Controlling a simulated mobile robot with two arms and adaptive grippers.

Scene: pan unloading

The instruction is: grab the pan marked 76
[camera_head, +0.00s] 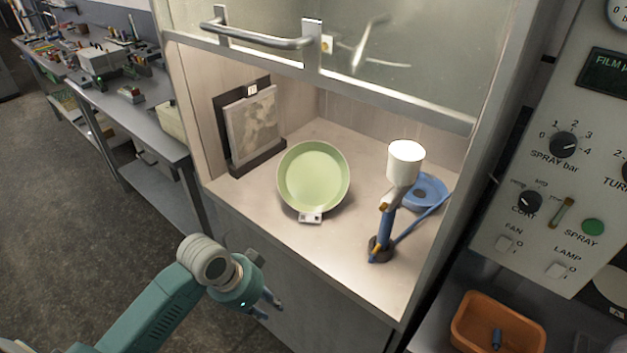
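A round light green pan (313,177) rests tilted inside the spray booth, its inside facing me. A small pale tag or holder (311,217) is at its lower edge; I cannot read any number on it. My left gripper (268,306) is outside the booth, in front of and below its front edge, well short of the pan. Its fingers are apart with nothing seen between them. My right gripper is not in view.
A spray gun with a white cup (405,162) stands right of the pan, with a blue round item (427,190) behind it. A framed panel (253,128) leans at the left. The raised glass front with its handle (262,38) hangs above. An orange bin (497,322) is lower right.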

